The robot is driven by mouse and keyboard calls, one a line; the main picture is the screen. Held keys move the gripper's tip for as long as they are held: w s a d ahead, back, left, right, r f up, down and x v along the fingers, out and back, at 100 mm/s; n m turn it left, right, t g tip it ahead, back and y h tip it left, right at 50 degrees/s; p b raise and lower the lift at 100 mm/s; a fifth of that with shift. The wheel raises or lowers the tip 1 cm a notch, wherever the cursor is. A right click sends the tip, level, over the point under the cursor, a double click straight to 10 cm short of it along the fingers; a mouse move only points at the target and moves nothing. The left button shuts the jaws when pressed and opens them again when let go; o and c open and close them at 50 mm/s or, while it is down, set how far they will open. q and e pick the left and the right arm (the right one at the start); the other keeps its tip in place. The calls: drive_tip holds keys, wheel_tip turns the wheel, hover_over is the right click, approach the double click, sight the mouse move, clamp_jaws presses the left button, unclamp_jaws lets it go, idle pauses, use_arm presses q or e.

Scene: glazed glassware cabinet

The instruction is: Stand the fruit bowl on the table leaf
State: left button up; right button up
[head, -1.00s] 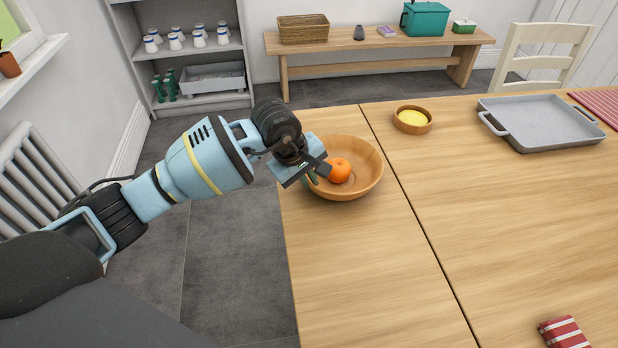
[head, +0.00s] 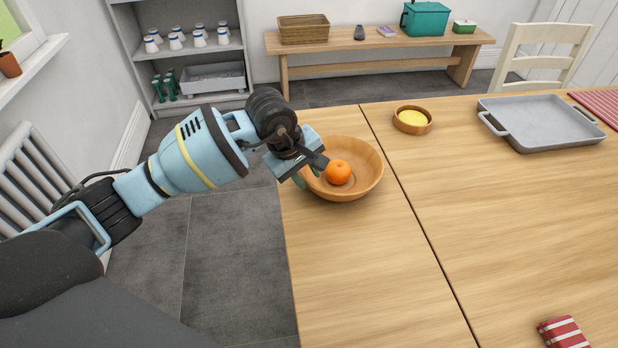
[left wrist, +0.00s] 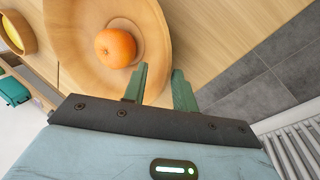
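The wooden fruit bowl (head: 362,180) stands upright on the left section of the table, the table leaf (head: 335,260), near its left edge. An orange (head: 338,172) lies in the bowl. My left gripper (head: 311,172) is at the bowl's left rim. In the left wrist view, the gripper (left wrist: 160,70) is open, with a gap between its green fingers. One finger overlaps the inside of the bowl (left wrist: 75,50) and the other is outside the rim. I cannot tell whether either finger touches it. The orange (left wrist: 115,48) is clear of the fingers. My right gripper is not in view.
A small bowl with yellow contents (head: 412,120) stands beyond the seam, and a grey tray (head: 545,122) is farther right. A red striped cloth (head: 564,332) lies at the front. The leaf in front of the fruit bowl is clear. A radiator (head: 35,170) is at left.

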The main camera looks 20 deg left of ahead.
use_arm(q)
drive_tip(key=v, duration=1)
drive_tip(key=shift+f, duration=0.15)
